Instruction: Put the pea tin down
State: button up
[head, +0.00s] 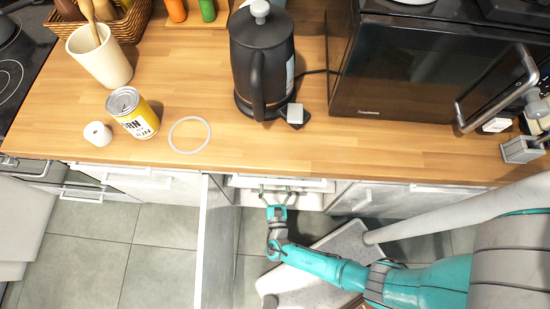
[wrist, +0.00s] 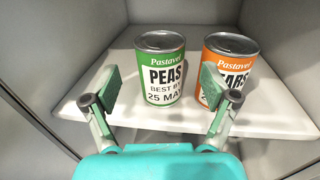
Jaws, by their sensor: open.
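The pea tin (wrist: 160,75), green and white with "PEAS BEST BY 25 MAY" on its label, stands upright on a white shelf (wrist: 90,100) inside a cabinet in the wrist view. My gripper (wrist: 158,108) is open, its two fingers apart, with the tin standing just beyond and between them. I see no finger touching it. In the head view my gripper (head: 277,192) reaches in below the counter edge, and the tin is hidden there.
An orange tin (wrist: 228,70) stands close to the right of the pea tin, behind the right finger. An open cabinet door (head: 215,240) hangs left of my arm. On the counter (head: 330,145) are a yellow corn tin (head: 133,113), a white ring (head: 189,135) and a black kettle (head: 262,65).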

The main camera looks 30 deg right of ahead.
jog(key=shift+v, duration=1.35)
